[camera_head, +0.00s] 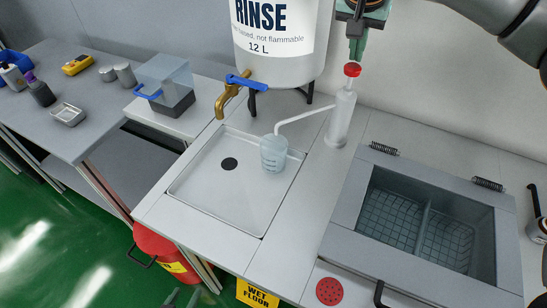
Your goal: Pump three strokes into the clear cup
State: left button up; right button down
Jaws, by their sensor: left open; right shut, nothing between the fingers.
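The clear cup (272,158) stands upright on the shallow white sink tray, near its right side. It looks faintly bluish; I cannot tell how much liquid is in it. The white pump bottle (341,118) stands right of it, with a red top (352,69) and a long white spout (303,117) reaching left to the cup's rim. My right gripper (355,52) is shut and empty, pointing down directly above the red top; I cannot tell whether it touches. My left gripper (182,298) shows only its fingertips at the bottom edge, open and empty, far from the cup.
A large RINSE tank (278,50) with a brass tap (227,97) and blue lever stands behind the cup. An open basin (355,210) with a mesh basket is at the right. The left table (90,130) holds small items.

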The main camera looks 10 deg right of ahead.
jog(key=shift+s+f+b, duration=0.1)
jog(key=shift+f+b, duration=0.45)
jog(key=shift+f, duration=0.85)
jog(key=shift+r+p, duration=1.65)
jog(key=shift+f, duration=0.1)
